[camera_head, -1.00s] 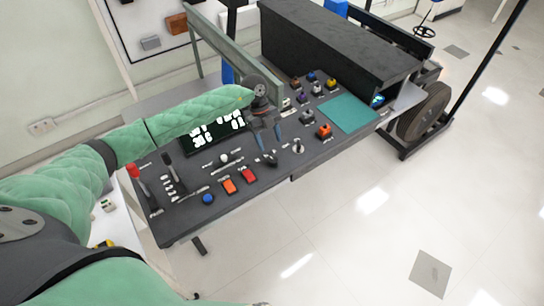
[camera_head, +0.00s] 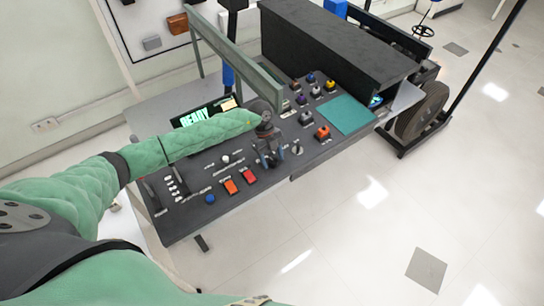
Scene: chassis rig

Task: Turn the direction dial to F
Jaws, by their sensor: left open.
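My left gripper (camera_head: 269,155) reaches in from the left, points down at the control panel (camera_head: 215,212), and is open. Its fingers are low, close to the panel surface around a small dark control. I cannot tell whether they touch it. The direction dial cannot be picked out for sure, as its letters are too small to read and the gripper covers part of this area. A small silver knob or switch (camera_head: 297,148) stands just right of the fingers. My right gripper is not in view.
Red (camera_head: 249,175) and orange (camera_head: 230,187) buttons and a blue button (camera_head: 210,198) lie left of the gripper. An orange-red control (camera_head: 322,132) and a teal pad (camera_head: 350,115) are to the right. A screen (camera_head: 195,118) reads READY. A green bar (camera_head: 230,55) crosses above.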

